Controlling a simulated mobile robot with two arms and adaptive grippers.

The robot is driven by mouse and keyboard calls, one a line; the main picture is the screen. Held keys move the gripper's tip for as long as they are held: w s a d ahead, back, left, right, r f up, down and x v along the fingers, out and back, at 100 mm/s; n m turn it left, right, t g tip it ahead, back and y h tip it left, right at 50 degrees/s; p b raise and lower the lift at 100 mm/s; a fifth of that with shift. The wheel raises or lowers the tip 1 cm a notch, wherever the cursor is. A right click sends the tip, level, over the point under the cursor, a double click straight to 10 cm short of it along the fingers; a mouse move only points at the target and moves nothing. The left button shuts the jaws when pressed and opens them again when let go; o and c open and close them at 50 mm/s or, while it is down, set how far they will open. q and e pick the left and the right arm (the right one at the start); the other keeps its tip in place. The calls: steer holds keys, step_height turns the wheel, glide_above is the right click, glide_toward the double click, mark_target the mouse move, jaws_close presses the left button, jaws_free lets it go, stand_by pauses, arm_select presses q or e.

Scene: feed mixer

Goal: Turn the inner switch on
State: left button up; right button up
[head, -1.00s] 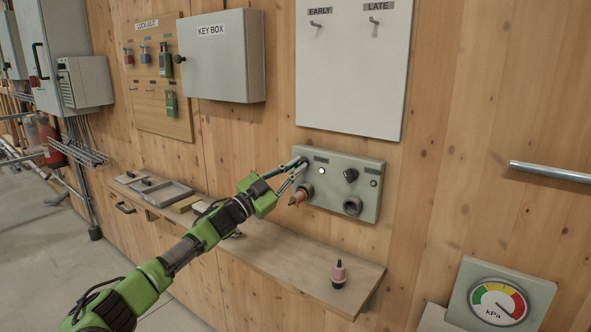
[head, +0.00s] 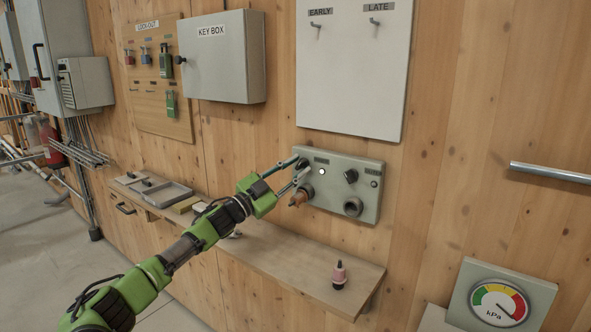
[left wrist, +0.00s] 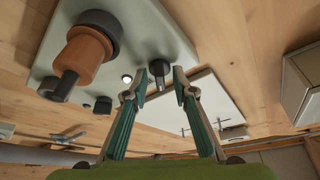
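A grey control panel (head: 335,193) on the wooden wall carries two black rotary switches. The right-hand switch (head: 350,176) is clear of my arm. The left-hand switch (left wrist: 158,72) lies between and just beyond the fingertips of my left gripper (left wrist: 160,84); in the head view the fingers partly cover it. My left gripper (head: 298,167) is open, a finger on each side of that switch; contact cannot be told. A white round lamp (head: 322,171) sits between the switches. The panel labels are too small to read. My right gripper is not in view.
An orange-brown plug (head: 299,198) sticks out of the panel close below my left gripper, beside an empty dark socket (head: 352,206). A wooden shelf (head: 280,252) below holds a pink-and-black plug-like piece (head: 339,274). A key box (head: 222,56) and a white board (head: 352,75) hang above.

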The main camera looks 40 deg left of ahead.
arm_select(q)
steer(key=shift+s, duration=0.1)
steer(key=shift+s+f, duration=0.35)
steer(key=shift+s, duration=0.2)
steer(key=v, duration=1)
steer(key=shift+s, duration=0.25)
steer(key=shift+a, duration=0.15)
